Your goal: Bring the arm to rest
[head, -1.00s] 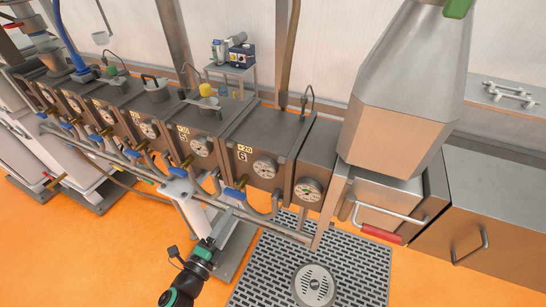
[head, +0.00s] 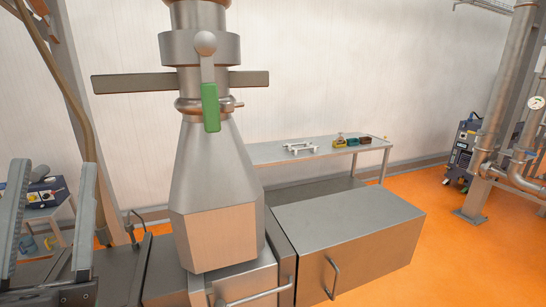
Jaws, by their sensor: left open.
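My left gripper (head: 54,175) stands at the left edge of the head view with its two long grey fingers pointing up. The fingers are wide apart, with no object between them. It is left of the tapered steel hopper (head: 215,185), with a visible gap. The rest of the left arm is mostly out of the picture. My right gripper is not in view.
The hopper has a green-handled valve (head: 210,107) on top. A closed steel cabinet (head: 350,235) stands right of it. A table (head: 270,153) with small parts is behind. Pipes (head: 500,130) stand far right; orange floor between is clear.

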